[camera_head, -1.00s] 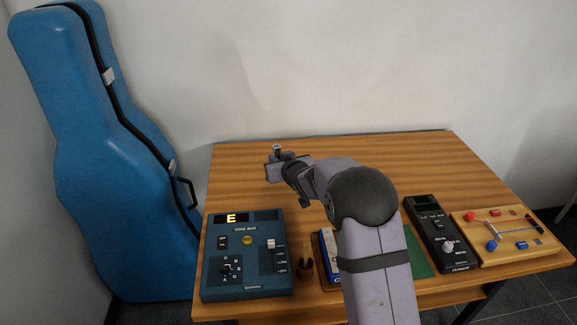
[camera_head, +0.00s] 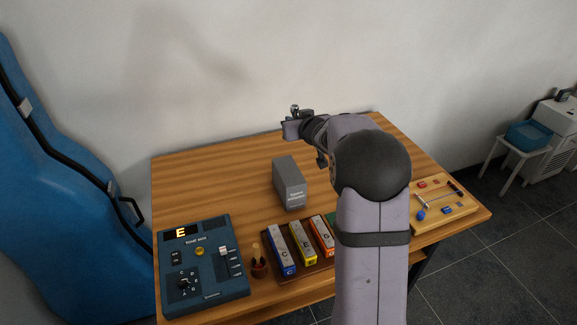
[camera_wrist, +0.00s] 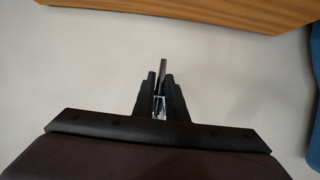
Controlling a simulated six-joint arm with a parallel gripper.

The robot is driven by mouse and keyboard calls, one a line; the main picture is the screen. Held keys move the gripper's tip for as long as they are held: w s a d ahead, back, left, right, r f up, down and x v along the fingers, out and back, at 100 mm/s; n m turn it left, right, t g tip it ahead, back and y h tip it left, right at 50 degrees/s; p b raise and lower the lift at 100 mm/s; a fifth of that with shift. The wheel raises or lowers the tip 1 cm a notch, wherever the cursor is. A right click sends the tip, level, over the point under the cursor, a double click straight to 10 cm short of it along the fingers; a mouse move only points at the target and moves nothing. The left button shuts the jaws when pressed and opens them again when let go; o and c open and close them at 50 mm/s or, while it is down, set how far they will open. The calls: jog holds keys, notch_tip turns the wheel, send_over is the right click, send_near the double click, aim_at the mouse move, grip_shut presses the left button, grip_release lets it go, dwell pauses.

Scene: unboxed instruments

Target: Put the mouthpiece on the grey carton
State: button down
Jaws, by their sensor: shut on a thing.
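The grey carton (camera_head: 290,186) stands upright on the wooden table, left of my arm in the head view. My gripper (camera_head: 296,116) is raised above the far part of the table, beyond the carton and apart from it. In the wrist view its narrow black fingers (camera_wrist: 160,92) are shut on a small metallic piece, the mouthpiece (camera_wrist: 163,72). Its slim grey shank sticks out past the fingertips, and a shiny part shows between them. In the head view the mouthpiece (camera_head: 295,107) is only a tiny silvery spot.
A blue tone box (camera_head: 205,282) and a small stand (camera_head: 259,267) sit at the near left. Coloured chime bars (camera_head: 303,243) lie in front of the carton. A wooden board (camera_head: 447,212) is at the right. The table left of and behind the carton is clear.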

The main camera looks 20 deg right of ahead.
jog(key=shift+n+y, duration=0.3)
jog(key=shift+y, duration=0.2)
jog(key=s+a+f, duration=0.2)
jog(key=shift+a+f, duration=0.25)
jog(key=shift+f, duration=0.05)
send_over(289, 170)
jog(key=shift+w+f+b, duration=0.1)
jog(key=shift+f+b, duration=0.2)
jog(key=shift+f, duration=2.85)
jog(key=shift+f, duration=0.1)
jog(key=shift+f, duration=1.75)
